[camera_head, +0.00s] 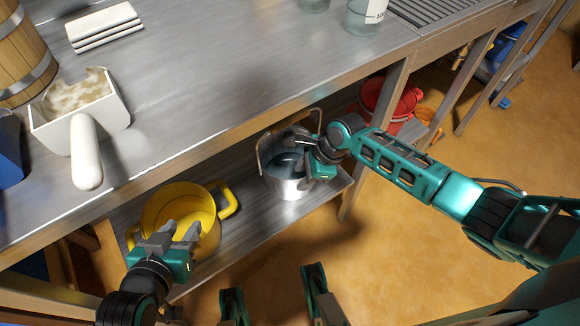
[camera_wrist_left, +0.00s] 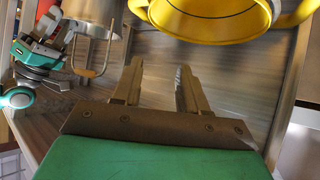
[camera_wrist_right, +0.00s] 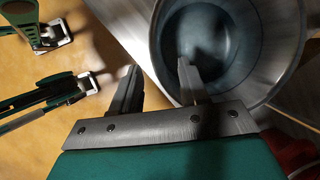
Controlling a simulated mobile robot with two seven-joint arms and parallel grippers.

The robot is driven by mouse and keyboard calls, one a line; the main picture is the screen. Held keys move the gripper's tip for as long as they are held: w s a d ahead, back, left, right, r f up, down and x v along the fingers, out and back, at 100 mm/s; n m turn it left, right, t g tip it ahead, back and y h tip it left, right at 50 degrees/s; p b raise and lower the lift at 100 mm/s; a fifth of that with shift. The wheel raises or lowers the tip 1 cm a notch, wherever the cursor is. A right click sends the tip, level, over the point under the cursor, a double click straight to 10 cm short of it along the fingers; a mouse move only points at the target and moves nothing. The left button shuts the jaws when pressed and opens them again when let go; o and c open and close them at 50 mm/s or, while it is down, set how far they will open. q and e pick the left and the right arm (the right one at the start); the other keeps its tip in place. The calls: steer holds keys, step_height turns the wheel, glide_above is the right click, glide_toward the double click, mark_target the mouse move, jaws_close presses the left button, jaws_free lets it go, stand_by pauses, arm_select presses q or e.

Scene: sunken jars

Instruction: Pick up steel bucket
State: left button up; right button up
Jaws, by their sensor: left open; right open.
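The steel bucket (camera_head: 290,182) stands upright on the lower shelf under the metal table, its wire handle standing up. My right gripper (camera_head: 300,142) is at the bucket's rim, partly covering it. In the right wrist view, the open fingers (camera_wrist_right: 160,85) lie on either side of the near rim of the bucket (camera_wrist_right: 240,95), one finger over the inside and one outside. My left gripper (camera_head: 181,232) is open in front of the yellow pot (camera_head: 170,212). In the left wrist view, its fingers (camera_wrist_left: 158,80) are empty, and the bucket (camera_wrist_left: 92,12) shows at upper left.
A red bucket (camera_head: 392,98) stands further right, past a table leg (camera_head: 372,145). The tabletop edge overhangs the lower shelf (camera_head: 240,235). A white scoop (camera_head: 85,140) and glass jars (camera_head: 367,15) stand on the tabletop.

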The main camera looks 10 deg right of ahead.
steer(key=b, duration=0.3)
glide_above(294, 192)
step_height(294, 192, down, 4)
steer(key=shift+d+f, duration=0.15)
steer(key=shift+f+b, duration=0.3)
arm_select(q)
steer(key=shift+w+d+f+h, duration=0.35)
steer(key=shift+d+f, duration=0.15)
steer(key=shift+d, duration=0.15)
arm_select(e)
steer(key=shift+a+r, duration=0.1)
steer(key=shift+a, duration=0.1)
steer(key=shift+c, duration=0.2)
arm_select(q)
steer(key=shift+a, duration=0.2)
arm_select(e)
jaws_close()
arm_select(q)
steer(key=shift+f, duration=0.1)
steer(key=shift+d, duration=0.1)
arm_select(e)
steer(key=shift+w+r, duration=0.1)
steer(key=shift+w, duration=0.05)
